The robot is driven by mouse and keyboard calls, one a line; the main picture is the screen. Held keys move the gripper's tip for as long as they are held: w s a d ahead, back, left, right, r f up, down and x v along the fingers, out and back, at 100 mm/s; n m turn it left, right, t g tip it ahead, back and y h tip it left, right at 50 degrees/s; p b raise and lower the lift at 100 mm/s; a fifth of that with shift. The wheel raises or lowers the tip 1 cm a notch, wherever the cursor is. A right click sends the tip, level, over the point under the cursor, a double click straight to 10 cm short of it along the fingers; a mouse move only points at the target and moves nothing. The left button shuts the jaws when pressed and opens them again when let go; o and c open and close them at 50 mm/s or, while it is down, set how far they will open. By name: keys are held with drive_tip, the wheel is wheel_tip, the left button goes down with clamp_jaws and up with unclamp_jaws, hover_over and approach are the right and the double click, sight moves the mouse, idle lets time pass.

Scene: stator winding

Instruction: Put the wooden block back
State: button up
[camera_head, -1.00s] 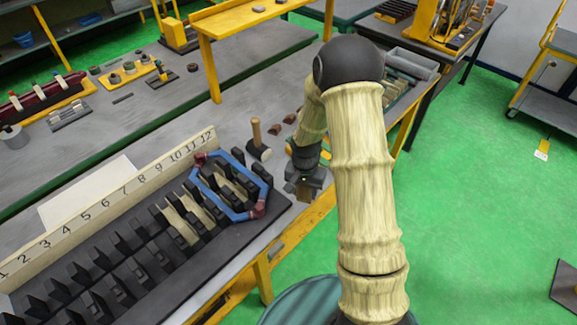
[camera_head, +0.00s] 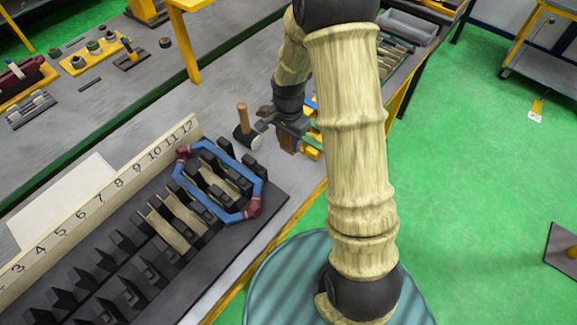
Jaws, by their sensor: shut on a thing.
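My gripper (camera_head: 284,130) is above the workbench, just right of the mallet. It is shut on a small brown wooden block (camera_head: 288,144), which sticks out below the dark jaws. Another brown piece (camera_head: 264,111) shows just behind the jaws. The black slotted stator fixture (camera_head: 262,212) lies at the lower left, with several pale wooden strips (camera_head: 186,216) in its slots. A blue coil with dark red wrapped ends (camera_head: 205,203) lies over its right end. My arm hides part of the bench behind the gripper.
A mallet (camera_head: 244,122) stands head down beside the gripper. Yellow, blue and green pieces (camera_head: 312,142) lie right of it near the bench edge. A numbered ruler board (camera_head: 131,184) stands behind the fixture. A yellow shelf leg (camera_head: 185,45) rises behind.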

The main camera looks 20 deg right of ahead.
sight(288, 151)
drive_tip(key=shift+f+p, duration=0.65)
drive_tip(key=shift+f, duration=2.3)
drive_tip(key=shift+f+p, duration=0.55)
drive_tip(key=shift+f, duration=1.5)
drive_tip(key=shift+f, duration=0.2)
drive_tip(key=o, duration=1.3)
drive_tip(key=shift+r, duration=0.2)
wheel_tip(288, 151, up, 12)
drive_tip(key=b, duration=0.3)
